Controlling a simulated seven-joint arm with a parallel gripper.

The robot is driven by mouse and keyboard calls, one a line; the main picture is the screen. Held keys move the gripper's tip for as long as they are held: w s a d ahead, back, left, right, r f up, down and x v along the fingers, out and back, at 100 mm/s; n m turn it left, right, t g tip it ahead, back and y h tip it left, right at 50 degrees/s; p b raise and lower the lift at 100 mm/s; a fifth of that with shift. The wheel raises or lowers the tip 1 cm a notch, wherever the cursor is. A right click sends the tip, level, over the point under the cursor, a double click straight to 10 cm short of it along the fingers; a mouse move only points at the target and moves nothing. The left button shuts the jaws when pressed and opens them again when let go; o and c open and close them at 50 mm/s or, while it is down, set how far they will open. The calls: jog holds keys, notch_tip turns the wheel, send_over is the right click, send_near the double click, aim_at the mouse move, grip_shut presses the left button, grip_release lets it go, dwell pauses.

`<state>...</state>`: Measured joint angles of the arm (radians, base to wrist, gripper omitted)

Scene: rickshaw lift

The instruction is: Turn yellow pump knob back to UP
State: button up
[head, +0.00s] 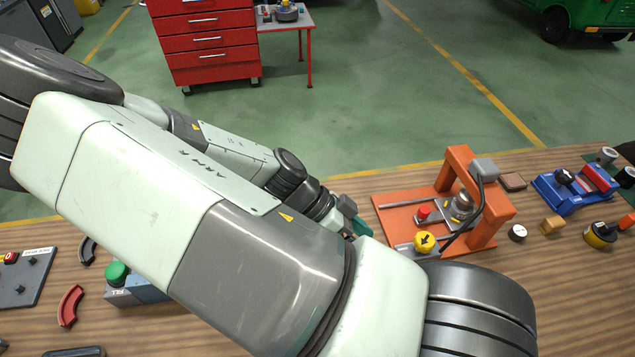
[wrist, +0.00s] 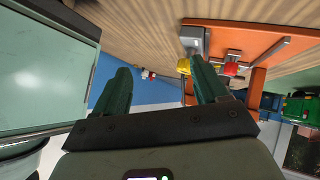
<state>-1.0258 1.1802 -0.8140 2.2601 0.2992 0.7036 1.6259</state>
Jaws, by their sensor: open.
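My gripper (head: 354,222) is in the air to the left of the press, apart from the knob. Its two green fingers are spread with nothing between them in the wrist view (wrist: 161,85).
A red knob (head: 423,214) stands just behind the yellow one, and a black hose curves close on its right. A blue vise (head: 575,190), a wooden block (head: 552,225) and a round gauge (head: 517,233) lie further right.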

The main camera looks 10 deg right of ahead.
jog(key=w+a+r+n+t+y, duration=0.1)
jog(key=a+r+n+y, duration=0.3)
jog(key=r, duration=0.4)
jog(key=w+a+r+n+t+y, duration=0.1)
jog(key=a+r+n+y, duration=0.3)
jog(key=r, duration=0.4)
jog(key=shift+a+n+t+y, duration=0.25)
jog(key=shift+n+t+y, duration=0.2)
jog(key=shift+n, duration=0.45)
jog(key=m+t, duration=0.2)
jog(key=m, duration=2.1)
send_over(425, 238)
notch_tip(425, 238, down, 8)
notch_tip(425, 238, down, 11)
jog(key=shift+s+r, duration=0.1)
jog(key=shift+r, duration=0.1)
